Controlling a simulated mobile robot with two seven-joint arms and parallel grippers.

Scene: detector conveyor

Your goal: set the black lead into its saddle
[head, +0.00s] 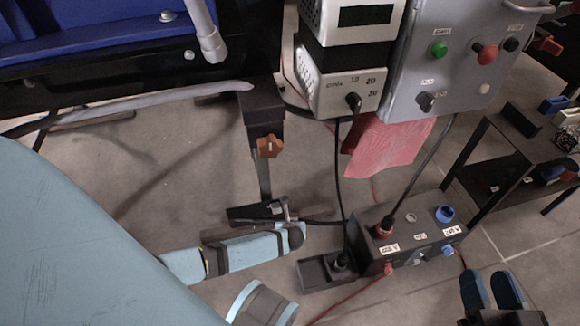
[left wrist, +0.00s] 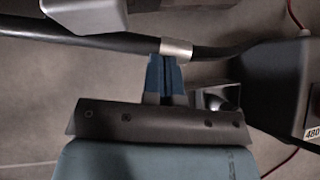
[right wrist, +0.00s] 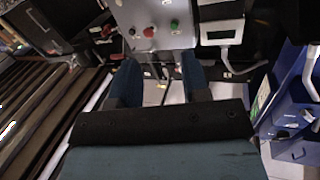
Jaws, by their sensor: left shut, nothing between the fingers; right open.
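A black lead (left wrist: 110,41) crosses the left wrist view, with a silver sleeve (left wrist: 177,48) around it. In the head view, a black lead (head: 338,170) hangs from the grey dial unit to a black open-topped holder (head: 313,275) on the floor. I cannot tell for sure which part is the saddle. My left gripper (head: 297,236) is shut and empty beside a small black foot with a metal clamp (head: 287,212). In the left wrist view its blue fingertips (left wrist: 167,62) are right at the sleeve; contact is unclear. My right gripper (head: 488,276) is open and empty at the lower right.
A black post with an orange knob (head: 269,147) stands behind my left gripper.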

